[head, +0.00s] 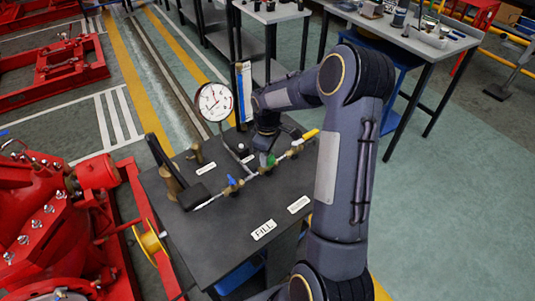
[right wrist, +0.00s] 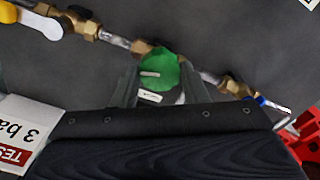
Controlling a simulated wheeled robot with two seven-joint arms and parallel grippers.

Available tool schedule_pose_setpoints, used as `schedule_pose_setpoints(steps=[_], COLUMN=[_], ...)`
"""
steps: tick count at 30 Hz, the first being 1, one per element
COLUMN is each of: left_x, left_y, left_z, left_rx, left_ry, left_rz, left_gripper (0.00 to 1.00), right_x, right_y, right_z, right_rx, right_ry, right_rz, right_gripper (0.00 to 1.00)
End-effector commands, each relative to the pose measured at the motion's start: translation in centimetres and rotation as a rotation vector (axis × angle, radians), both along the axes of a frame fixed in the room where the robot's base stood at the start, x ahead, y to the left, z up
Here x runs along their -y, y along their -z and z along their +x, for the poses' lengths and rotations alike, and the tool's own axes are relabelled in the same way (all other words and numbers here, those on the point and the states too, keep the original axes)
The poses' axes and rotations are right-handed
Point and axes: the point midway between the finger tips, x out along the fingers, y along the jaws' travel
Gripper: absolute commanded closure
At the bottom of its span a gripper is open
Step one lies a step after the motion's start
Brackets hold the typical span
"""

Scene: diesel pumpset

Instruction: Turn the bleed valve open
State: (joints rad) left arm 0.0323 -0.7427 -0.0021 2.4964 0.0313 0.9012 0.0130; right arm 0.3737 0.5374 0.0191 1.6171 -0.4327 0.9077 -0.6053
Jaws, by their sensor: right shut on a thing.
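A metal pipe with brass fittings (head: 252,177) runs across a dark bench top. On it are a blue valve handle (head: 232,181), a green knob (head: 271,160) and a yellow lever (head: 309,135). No readable label shows which one is the bleed valve. My right gripper (head: 267,150) reaches down to the green knob. In the right wrist view, the green knob (right wrist: 160,70), with a pale mark on it, sits between the two fingers (right wrist: 160,84), which are shut on it. The fingers' lower parts are partly hidden. My left gripper is not in view.
A round pressure gauge (head: 215,102) stands behind the pipe. A black pump lever (head: 160,158) rises at the bench's left. A card (right wrist: 22,135) reads "TEST 3 ba". Red machinery (head: 50,225) stands left of the bench. Tables stand behind; the floor at right is clear.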

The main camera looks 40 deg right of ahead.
Motion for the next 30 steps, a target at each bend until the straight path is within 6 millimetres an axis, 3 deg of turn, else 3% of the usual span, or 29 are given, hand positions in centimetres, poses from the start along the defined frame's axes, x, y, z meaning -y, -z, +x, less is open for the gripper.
schedule_pose_setpoints(steps=[20,21,26,30], left_x=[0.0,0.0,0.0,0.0], left_y=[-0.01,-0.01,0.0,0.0], left_z=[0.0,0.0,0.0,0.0], left_rx=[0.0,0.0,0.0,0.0], left_ry=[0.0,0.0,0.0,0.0], left_rz=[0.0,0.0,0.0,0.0], left_gripper=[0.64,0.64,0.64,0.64], right_x=[0.03,0.03,0.01,0.0], right_y=[-0.11,-0.11,-0.08,-0.05], right_z=[0.09,0.09,0.06,0.04], right_rx=[0.004,0.004,0.003,0.001], right_ry=[-0.063,-0.062,-0.062,-0.062], right_rz=[-0.001,-0.001,-0.001,0.0], right_gripper=[0.83,0.57,0.38,0.38])
